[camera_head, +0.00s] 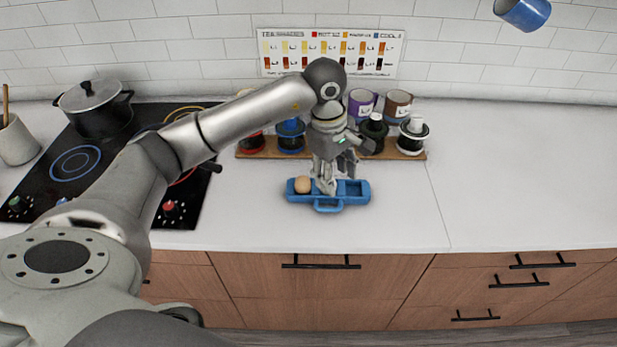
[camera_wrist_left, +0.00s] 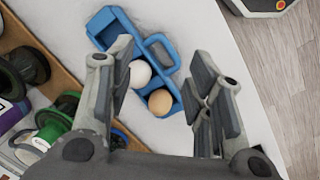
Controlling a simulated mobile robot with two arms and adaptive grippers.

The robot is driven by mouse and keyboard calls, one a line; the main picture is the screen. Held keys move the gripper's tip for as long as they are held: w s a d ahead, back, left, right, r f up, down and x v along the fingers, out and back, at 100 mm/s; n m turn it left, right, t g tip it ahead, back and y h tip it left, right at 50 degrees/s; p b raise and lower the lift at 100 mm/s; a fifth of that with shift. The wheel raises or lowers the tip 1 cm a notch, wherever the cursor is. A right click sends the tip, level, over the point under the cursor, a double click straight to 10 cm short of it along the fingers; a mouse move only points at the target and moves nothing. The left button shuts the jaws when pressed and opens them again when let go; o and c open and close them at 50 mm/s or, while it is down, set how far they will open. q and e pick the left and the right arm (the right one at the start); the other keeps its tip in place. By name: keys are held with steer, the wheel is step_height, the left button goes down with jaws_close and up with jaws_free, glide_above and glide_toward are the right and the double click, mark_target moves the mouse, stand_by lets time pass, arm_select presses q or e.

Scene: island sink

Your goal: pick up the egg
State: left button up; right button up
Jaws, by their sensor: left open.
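A brown egg (camera_head: 302,185) sits at the left end of a blue tray (camera_head: 327,207) on the white counter. In the left wrist view the brown egg (camera_wrist_left: 160,101) lies beside a white egg (camera_wrist_left: 140,73) in the blue tray (camera_wrist_left: 122,22). The white egg cannot be made out in the head view, where my gripper covers the tray's middle. My left gripper (camera_head: 326,186) points down over the tray, just right of the brown egg. In the wrist view its fingers (camera_wrist_left: 163,72) are spread wide, with both eggs showing between them. It holds nothing. My right gripper is not in view.
A wooden board (camera_head: 262,154) with several cups and lidded jars stands behind the tray, close to my gripper. A black cooktop (camera_head: 70,165) with a pot (camera_head: 97,108) is at left. The counter at right (camera_head: 520,180) is clear.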

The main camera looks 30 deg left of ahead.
arm_select(q)
steer(key=w+a+r+y, duration=0.1)
steer(key=a+r+y, duration=0.15)
steer(key=a, duration=0.55)
steer(key=p, duration=0.2)
glide_above(303, 178)
steer(key=shift+y, duration=0.35)
steer(key=f, duration=0.3)
steer(key=d+f, duration=0.1)
steer(key=shift+s+f, duration=0.2)
steer(key=shift+f, duration=0.15)
steer(key=shift+a+f, duration=0.1)
steer(key=shift+f, duration=0.2)
steer(key=f+p, duration=0.1)
steer(key=f, duration=0.2)
steer(key=f+p, duration=0.1)
steer(key=shift+w+a+f+p, duration=0.2)
steer(key=shift+a+f+p, duration=0.1)
steer(key=shift+a, duration=0.05)
steer(key=shift+a+f, duration=0.1)
steer(key=shift+f, duration=0.25)
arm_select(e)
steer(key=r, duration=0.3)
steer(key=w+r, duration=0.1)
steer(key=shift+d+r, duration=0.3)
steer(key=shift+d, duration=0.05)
arm_select(q)
steer(key=shift+c, duration=0.4)
